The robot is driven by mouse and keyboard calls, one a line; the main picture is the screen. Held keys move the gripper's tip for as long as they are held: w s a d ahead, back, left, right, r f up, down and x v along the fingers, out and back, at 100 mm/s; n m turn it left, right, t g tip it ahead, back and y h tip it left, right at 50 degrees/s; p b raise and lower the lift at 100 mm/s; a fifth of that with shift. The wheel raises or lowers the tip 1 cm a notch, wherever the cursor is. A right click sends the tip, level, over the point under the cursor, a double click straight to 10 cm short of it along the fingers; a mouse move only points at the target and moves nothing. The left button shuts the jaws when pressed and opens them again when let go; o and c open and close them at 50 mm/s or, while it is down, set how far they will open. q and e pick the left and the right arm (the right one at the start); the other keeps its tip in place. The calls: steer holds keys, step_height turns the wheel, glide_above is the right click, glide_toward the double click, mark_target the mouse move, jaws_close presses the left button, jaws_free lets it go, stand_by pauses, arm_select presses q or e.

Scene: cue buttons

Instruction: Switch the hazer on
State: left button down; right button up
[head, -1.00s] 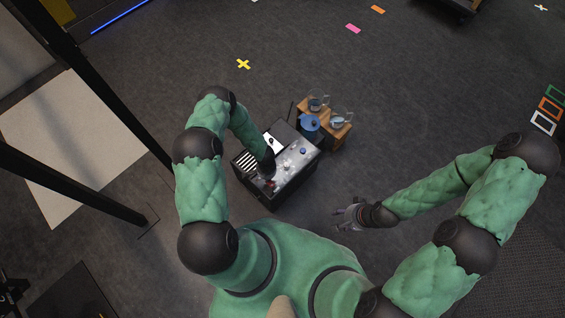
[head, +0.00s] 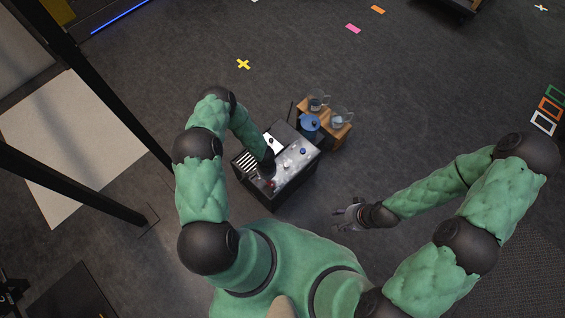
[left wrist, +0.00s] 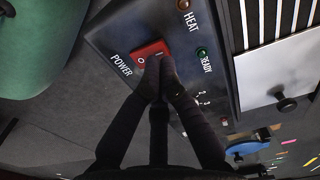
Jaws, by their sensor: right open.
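The hazer (head: 276,202) is a black box with a grey top panel, standing in the middle of the head view. Its red POWER rocker switch (left wrist: 144,50), marked I and O, shows in the left wrist view. My left gripper (left wrist: 158,62) is shut and empty. Its fingertips are over the switch, near the I end, and hide part of it. I cannot tell whether they press it. A green READY lamp (left wrist: 202,53) and a brownish HEAT lamp (left wrist: 184,5) sit beside the switch. My right gripper (head: 346,214) is open and empty, right of the hazer.
A metal plate with a black knob (left wrist: 285,103) and a striped grille (head: 246,161) are on the hazer's top. A blue pot (head: 308,124) and wooden boxes with glass jugs (head: 340,121) stand behind it. A black post (head: 100,95) rises at the left. Floor around my right gripper is clear.

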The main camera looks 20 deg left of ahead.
arm_select(q)
steer(key=shift+f, duration=1.1)
stand_by(0.6)
steer(key=shift+r, duration=0.1)
steer(key=shift+r+p, duration=2)
steer(key=shift+r, duration=1.4)
